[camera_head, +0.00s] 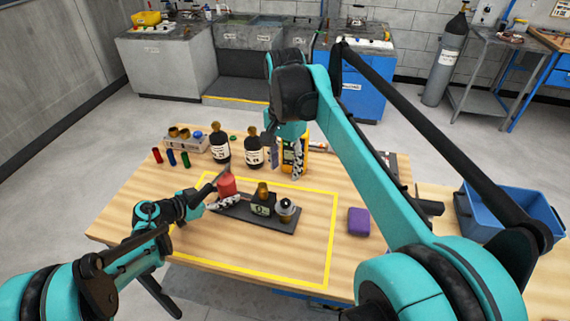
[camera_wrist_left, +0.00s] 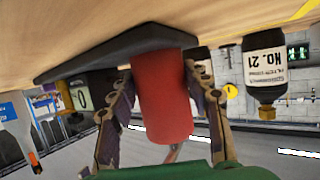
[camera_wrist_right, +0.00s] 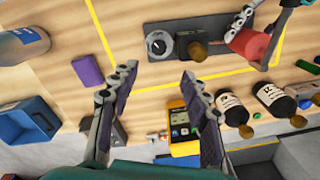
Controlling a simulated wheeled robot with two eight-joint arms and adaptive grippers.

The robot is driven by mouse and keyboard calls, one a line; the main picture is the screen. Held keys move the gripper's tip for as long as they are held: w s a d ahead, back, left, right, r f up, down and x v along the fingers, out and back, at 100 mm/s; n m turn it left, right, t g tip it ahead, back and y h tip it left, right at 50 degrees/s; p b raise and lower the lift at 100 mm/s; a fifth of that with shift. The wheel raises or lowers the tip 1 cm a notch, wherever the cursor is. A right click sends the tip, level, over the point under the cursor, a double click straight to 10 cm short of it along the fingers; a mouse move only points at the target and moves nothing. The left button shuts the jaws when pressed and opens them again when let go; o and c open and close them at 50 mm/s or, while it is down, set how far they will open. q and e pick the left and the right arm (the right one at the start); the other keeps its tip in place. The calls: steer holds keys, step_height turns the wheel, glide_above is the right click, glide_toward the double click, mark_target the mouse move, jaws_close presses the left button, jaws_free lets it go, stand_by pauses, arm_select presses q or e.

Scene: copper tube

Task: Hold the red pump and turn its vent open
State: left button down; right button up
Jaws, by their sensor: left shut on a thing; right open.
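The red pump (camera_head: 227,184) is a red cylinder on a long dark base plate (camera_head: 282,222). The plate also bears a block marked 0 (camera_head: 262,207), a brass fitting (camera_wrist_right: 190,51) and a silver knob with a dark top (camera_head: 286,207), seen from above in the right wrist view (camera_wrist_right: 159,45). I cannot tell which part is the vent. My left gripper (camera_wrist_left: 163,100) is shut on the red cylinder (camera_wrist_left: 163,105), one finger on each side. My right gripper (camera_wrist_right: 158,78) is open and empty, above the table behind the plate, in front of a yellow meter (camera_wrist_right: 179,128).
Dark bottles (camera_head: 220,147) stand along the back, with small coloured cylinders (camera_head: 171,157) at the left. A purple block (camera_head: 358,221) lies right of the plate. A blue bin (camera_head: 505,222) is farther right. Yellow tape (camera_head: 334,230) frames the work area.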

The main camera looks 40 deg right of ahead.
mark_target(285, 201)
steer(key=shift+s, duration=0.1)
step_height(285, 201, down, 12)
steer(key=shift+f, duration=0.1)
stand_by(0.4)
jaws_close()
